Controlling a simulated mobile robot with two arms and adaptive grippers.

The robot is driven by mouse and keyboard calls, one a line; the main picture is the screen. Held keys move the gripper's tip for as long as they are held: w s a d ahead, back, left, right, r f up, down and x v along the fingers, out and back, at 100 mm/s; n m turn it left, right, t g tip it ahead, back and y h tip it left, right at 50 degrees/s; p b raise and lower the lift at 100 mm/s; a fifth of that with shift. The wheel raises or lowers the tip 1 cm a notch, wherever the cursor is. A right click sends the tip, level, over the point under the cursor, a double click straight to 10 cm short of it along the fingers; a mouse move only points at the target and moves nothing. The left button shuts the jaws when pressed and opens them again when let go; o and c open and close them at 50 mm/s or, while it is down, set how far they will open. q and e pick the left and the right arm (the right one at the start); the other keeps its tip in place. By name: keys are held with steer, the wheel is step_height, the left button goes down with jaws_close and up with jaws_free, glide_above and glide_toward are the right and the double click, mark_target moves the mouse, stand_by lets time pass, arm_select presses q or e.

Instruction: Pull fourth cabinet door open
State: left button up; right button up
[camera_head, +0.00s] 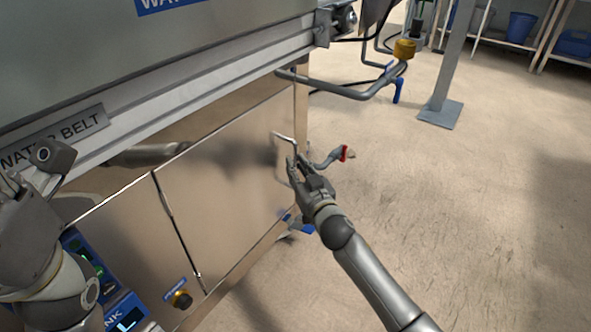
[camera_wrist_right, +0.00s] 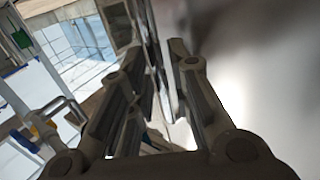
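A second metal panel (camera_head: 125,235) lies left of the door, past a dark seam. A pipe with a yellow cap (camera_head: 404,49) juts out above right. A red-handled valve (camera_head: 344,154) sits beside my right gripper. Bare floor (camera_head: 480,215) is free on the right.

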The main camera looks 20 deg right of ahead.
steer(key=shift+w, duration=0.8)
jaws_close()
steer(key=shift+a, duration=0.1)
